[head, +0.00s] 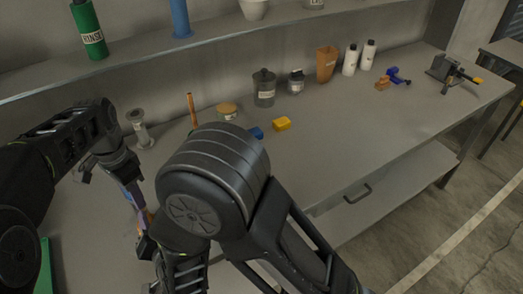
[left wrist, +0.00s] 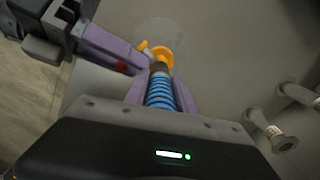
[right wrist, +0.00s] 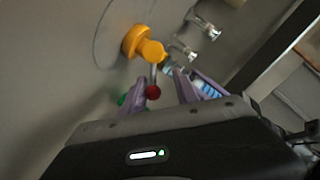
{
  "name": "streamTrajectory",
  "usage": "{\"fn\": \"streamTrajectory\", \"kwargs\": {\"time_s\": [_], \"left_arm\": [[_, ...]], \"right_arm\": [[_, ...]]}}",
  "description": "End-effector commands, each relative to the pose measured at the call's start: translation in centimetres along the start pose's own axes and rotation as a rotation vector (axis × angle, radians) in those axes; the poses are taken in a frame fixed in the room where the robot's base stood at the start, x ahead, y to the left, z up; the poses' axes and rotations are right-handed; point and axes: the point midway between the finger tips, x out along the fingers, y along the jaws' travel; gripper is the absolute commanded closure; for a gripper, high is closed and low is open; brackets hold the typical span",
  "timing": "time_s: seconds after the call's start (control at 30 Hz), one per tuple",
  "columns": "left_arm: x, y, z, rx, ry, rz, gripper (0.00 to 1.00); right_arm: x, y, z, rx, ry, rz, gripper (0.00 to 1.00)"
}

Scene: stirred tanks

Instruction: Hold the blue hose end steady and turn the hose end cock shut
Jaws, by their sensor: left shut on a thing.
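The blue ribbed hose end (left wrist: 160,92) lies between the purple fingers of my left gripper (left wrist: 155,90), which is shut on it. An orange fitting (left wrist: 162,56) caps the hose end; it also shows in the right wrist view (right wrist: 140,43). The cock's lever ends in a red ball (right wrist: 153,92), which also shows in the left wrist view (left wrist: 121,67). My right gripper (right wrist: 155,88) is open, with one finger either side of the red ball and gaps beside it. In the head view my right arm hides much of this area.
Grey flanged stubs (left wrist: 270,135) stand on the bench near the hose. The bench's right half (head: 350,125) is largely clear.

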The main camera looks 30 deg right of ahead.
Motion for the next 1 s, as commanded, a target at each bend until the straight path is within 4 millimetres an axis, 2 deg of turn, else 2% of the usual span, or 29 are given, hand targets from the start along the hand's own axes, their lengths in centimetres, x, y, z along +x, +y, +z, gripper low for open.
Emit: {"fn": "streamTrajectory", "kwargs": {"time_s": [0.1,0.63,1.0], "left_arm": [[0.0,0.1,0.0,0.0,0.0,0.001,1.0],[0.0,0.1,-0.1,0.0,0.001,0.002,1.0],[0.0,0.1,-0.1,0.0,0.001,0.001,1.0]], "right_arm": [[0.0,-1.0,0.1,-0.121,0.001,0.043,0.65],[0.3,-3.4,1.2,-0.675,-0.001,0.274,0.65],[-7.9,-5.3,1.9,-0.664,-0.004,0.269,0.65]]}}
